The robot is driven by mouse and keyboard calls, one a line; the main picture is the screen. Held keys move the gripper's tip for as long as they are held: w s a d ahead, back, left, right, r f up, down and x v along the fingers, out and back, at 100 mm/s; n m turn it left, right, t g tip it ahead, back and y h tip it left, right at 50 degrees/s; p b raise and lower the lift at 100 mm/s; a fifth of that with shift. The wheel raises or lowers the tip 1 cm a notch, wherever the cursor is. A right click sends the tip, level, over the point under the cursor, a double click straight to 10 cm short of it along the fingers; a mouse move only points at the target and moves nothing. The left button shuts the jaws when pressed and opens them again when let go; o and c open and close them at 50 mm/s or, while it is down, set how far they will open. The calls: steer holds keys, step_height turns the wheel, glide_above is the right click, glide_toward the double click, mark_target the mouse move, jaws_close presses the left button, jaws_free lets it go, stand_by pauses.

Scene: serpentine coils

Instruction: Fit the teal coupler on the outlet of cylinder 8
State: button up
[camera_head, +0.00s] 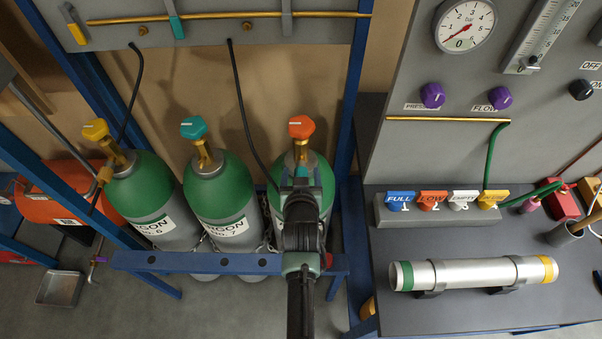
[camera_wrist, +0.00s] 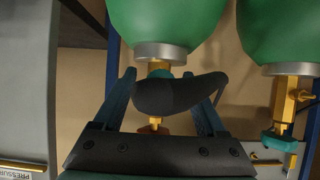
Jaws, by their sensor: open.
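The right green cylinder (camera_head: 318,168), its label hidden by my arm, has a brass valve and an orange knob (camera_head: 301,127); by its order after 6 and 7 it appears to be cylinder 8. It also shows at the top of the wrist view (camera_wrist: 165,22), with its brass valve partly covered. My gripper (camera_head: 302,180) is open in front of this valve; its teal-dark fingers (camera_wrist: 158,74) stand either side of it in the wrist view. A dark, curved hose-like piece (camera_wrist: 180,94) crosses between the fingers; I cannot tell if it touches them. I cannot make out the teal coupler.
Cylinder 7 (camera_head: 215,190) with a teal knob and cylinder 6 (camera_head: 152,190) with a yellow knob stand left. A black hose (camera_head: 241,105) hangs from the manifold toward the right cylinder. A blue rail (camera_head: 215,262) crosses in front. A bench (camera_head: 450,305) stands right.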

steer(key=shift+s, duration=0.15)
steer(key=v, duration=1.3)
steer(key=w+r+t, duration=0.3)
steer(key=r+t, duration=0.1)
steer(key=r, duration=1.3)
steer(key=w+r+t, duration=0.4)
steer(key=r, duration=1.2)
steer(key=s+r+t, duration=0.3)
steer(key=s+r, duration=0.3)
steer(key=r, duration=0.7)
steer(key=s+r+t, duration=0.4)
steer(key=s+r, duration=0.3)
steer(key=r, duration=0.6)
